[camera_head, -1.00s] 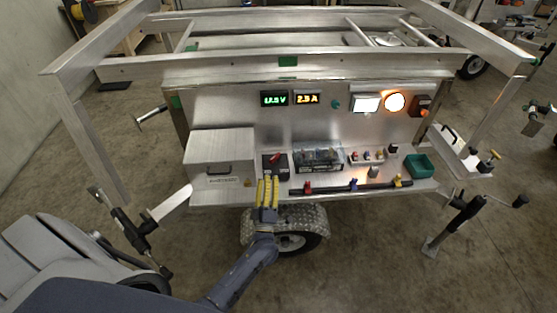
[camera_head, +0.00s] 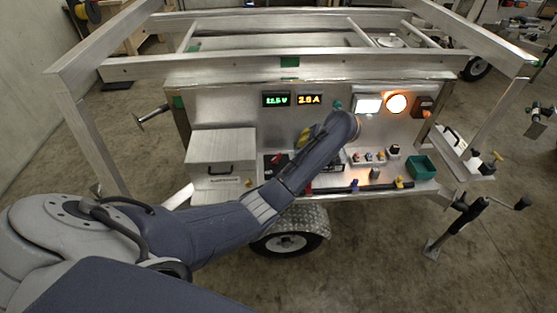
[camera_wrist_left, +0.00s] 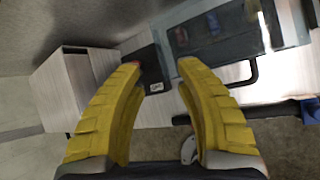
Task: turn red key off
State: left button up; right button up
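The red key (camera_head: 277,160) sits on a black switch block on the trailer's shelf, just right of the metal box, in the head view. A small red edge shows beside the left fingertip in the left wrist view, by the black block (camera_wrist_left: 147,70). The key's exact angle is too small to tell. My right gripper is not in view.
A metal box (camera_head: 222,155) stands left of the key. Coloured valves line the shelf's front edge.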

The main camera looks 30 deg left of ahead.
pick_arm(q)
jog(key=s+d+m+g+h, duration=0.1)
jog(key=d+h, duration=0.3)
jog(key=d, duration=0.3)
jog(key=m+g+h, duration=0.3)
jog(key=m, duration=0.1)
send_near(274, 159)
jog(key=f, duration=1)
jog(key=shift+s+d+f, duration=0.1)
jog(key=shift+s, duration=0.1)
jog(key=shift+o, duration=0.3)
grip_shut()
